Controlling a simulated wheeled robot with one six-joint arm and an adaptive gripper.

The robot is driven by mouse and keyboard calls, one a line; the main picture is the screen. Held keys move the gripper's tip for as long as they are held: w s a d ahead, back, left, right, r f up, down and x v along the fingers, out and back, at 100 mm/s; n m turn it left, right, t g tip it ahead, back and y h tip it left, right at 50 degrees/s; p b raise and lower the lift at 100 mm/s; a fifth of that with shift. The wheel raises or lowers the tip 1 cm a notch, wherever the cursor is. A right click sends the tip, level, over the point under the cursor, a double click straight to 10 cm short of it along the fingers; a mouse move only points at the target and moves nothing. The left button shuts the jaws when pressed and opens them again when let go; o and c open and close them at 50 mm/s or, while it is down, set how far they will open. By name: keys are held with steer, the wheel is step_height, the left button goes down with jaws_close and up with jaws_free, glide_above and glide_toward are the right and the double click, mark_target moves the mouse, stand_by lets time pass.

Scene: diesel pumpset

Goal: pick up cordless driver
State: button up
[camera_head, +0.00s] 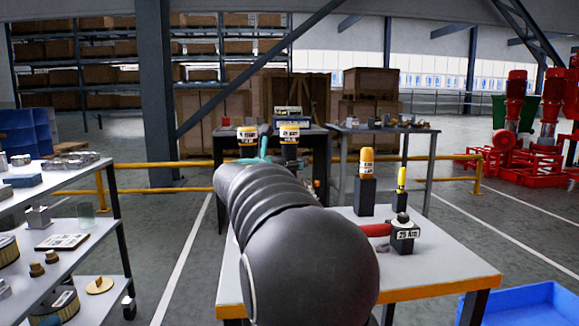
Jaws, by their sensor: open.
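My dark grey arm stretches from the bottom middle over the worktable, and I cannot make out the gripper at its far end, which is hidden behind the arm's links. A teal piece (264,146) shows just above the arm; it may be the cordless driver, but it is small and mostly covered. To the right on the worktable (445,271) are a black holder with a yellow-topped tool (366,163), a slimmer yellow-handled tool (401,180), and a block marked 25 Nm (402,234) beside a red handle (376,230).
A shelf rack (73,166) with parts stands at left. A blue tray (525,305) is at lower right. Behind are another bench (432,150), a yellow rail (173,191) and a grey column (154,90). Red pumps (553,100) stand far right. The worktable's front right is clear.

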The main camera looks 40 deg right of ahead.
jaws_close()
steer(key=shift+r, duration=0.1)
step_height(320, 180, up, 10)
steer(key=shift+p, duration=1.1)
steer(key=c, duration=0.7)
jaws_free()
jaws_close()
steer(key=shift+r+p, duration=0.75)
steer(key=shift+p, duration=0.05)
